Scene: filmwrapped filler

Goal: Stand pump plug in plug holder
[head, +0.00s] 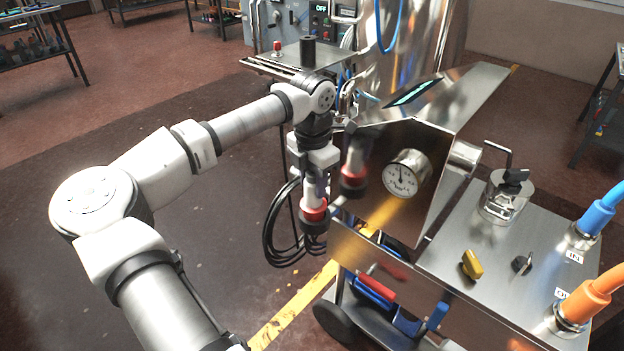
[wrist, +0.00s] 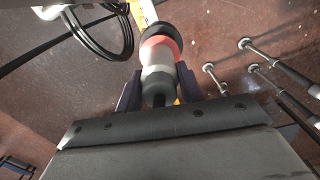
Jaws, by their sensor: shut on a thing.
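The pump plug (head: 314,214), a pale cylinder with a red ring and a dark lower end, hangs below my gripper (head: 315,180). In the wrist view the plug (wrist: 160,52) sits between the two dark fingers of my gripper (wrist: 158,88), which is shut on it. The plug looks roughly upright in the head view, in the air left of the steel cart (head: 405,140). A blurred copy of it on the cart's side looks like a reflection. I cannot clearly identify the plug holder; a black upright cylinder (head: 307,52) on the shelf behind may be it.
A coiled black cable (head: 272,228) hangs close to the plug. The cart has a gauge (head: 401,176), a yellow knob (head: 472,264), and blue (head: 598,212) and orange (head: 590,297) hoses. A steel shelf (head: 285,66) stands behind my wrist. Open floor lies to the left.

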